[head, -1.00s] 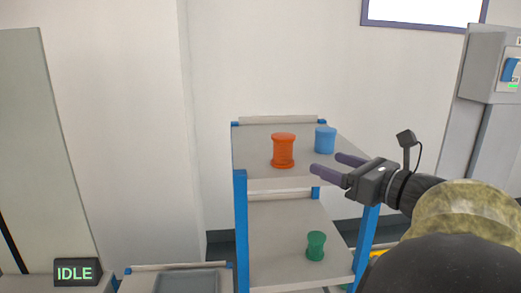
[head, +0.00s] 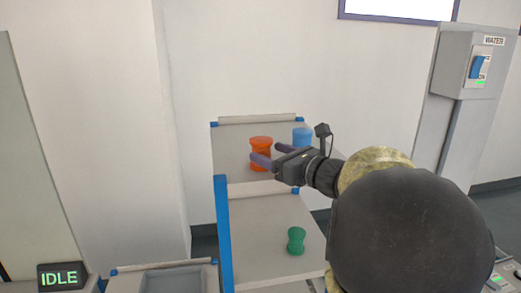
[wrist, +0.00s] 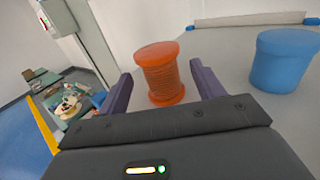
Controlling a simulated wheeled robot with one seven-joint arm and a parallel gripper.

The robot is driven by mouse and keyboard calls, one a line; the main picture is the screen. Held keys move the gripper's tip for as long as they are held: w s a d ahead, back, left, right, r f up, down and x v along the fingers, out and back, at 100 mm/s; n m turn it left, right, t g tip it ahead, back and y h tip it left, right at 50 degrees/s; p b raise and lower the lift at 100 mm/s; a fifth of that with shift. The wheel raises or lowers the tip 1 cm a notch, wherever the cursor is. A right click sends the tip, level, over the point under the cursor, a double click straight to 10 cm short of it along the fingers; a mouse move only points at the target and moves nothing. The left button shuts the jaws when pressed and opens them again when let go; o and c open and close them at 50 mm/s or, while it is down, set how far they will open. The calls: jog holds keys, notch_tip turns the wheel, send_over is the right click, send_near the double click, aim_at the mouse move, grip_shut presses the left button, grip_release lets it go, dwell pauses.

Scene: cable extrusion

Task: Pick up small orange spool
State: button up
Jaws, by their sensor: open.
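The small orange spool (head: 260,146) stands upright on the top shelf of the cart, and it also shows in the wrist view (wrist: 160,75). My gripper (head: 265,155) is open, its two purple fingers pointing toward the spool. In the wrist view my gripper (wrist: 157,85) has one finger to each side of the spool in the picture. The spool appears between or just beyond the fingertips, and I cannot tell exactly how deep. In the head view a finger covers part of the spool's lower side.
A blue spool (head: 302,137) stands right of the orange one, also seen in the wrist view (wrist: 282,62). A green spool (head: 296,240) stands on the shelf below. A blue cart post (head: 222,230) rises at the left front. A grey tray (head: 172,281) lies lower left.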

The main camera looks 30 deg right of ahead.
aim_at(255, 147)
jog(key=p+x, duration=0.2)
jog(key=x, duration=0.3)
jog(key=shift+w, duration=0.2)
jog(key=shift+w+a, duration=0.1)
jog(key=shift+w, duration=0.15)
jog(key=shift+s, duration=0.15)
jog(key=c, duration=1.1)
